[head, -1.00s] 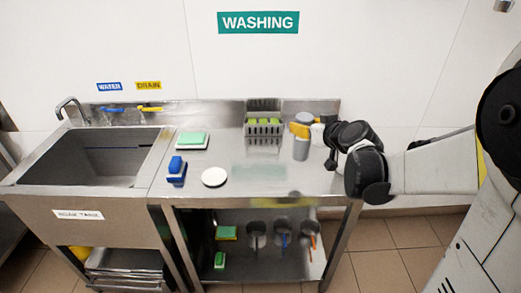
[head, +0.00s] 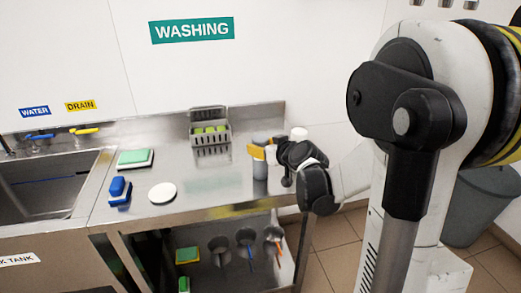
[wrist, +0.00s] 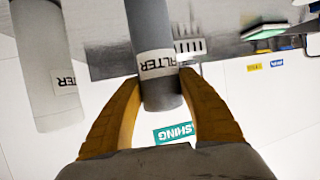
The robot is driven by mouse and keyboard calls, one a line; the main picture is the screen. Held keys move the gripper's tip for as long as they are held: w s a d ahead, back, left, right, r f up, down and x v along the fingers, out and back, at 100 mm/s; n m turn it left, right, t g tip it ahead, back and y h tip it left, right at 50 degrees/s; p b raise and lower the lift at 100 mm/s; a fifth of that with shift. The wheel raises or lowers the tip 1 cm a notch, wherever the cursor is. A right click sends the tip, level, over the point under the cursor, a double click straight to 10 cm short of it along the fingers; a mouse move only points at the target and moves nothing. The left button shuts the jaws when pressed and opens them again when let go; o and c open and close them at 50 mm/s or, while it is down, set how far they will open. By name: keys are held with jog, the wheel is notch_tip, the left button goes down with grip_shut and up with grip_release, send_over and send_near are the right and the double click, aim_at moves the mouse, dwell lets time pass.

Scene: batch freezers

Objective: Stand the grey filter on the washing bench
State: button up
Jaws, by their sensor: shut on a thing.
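The grey filter (head: 260,171) is a dark grey upright cylinder at the right part of the steel washing bench (head: 215,187). My gripper (head: 258,153) is shut on it from the right, with a yellow finger across its upper part. In the wrist view, the yellow fingers of my gripper (wrist: 158,95) lie on both sides of the grey filter (wrist: 160,92), near its white label. I cannot tell whether its base touches the bench. A paler, white filter (wrist: 38,70) stands apart beside it; its white top (head: 299,133) shows behind my gripper.
A metal rack (head: 211,138) with green items stands at the bench's back. A green-and-white sponge (head: 135,158), a blue brush (head: 119,190) and a white disc (head: 162,193) lie further left. The sink (head: 45,185) is at far left. Bare bench lies between disc and filter.

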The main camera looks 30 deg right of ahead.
jog(key=shift+r, duration=0.1)
jog(key=shift+f, duration=0.2)
jog(key=o, duration=1.4)
jog(key=shift+c, duration=0.2)
jog(key=shift+r, duration=0.1)
jog(key=shift+r, duration=0.1)
jog(key=shift+s+r, duration=0.2)
jog(key=shift+s, duration=0.1)
jog(key=p+v, duration=0.4)
jog(key=v, duration=0.7)
jog(key=s+a+g+y, duration=0.2)
jog(key=s+a+g, duration=0.35)
jog(key=a, duration=0.95)
jog(key=s+a+g+h, duration=0.1)
jog(key=s+a, duration=0.2)
jog(key=s, duration=0.8)
jog(key=shift+f+h, duration=0.2)
jog(key=shift+h, duration=0.2)
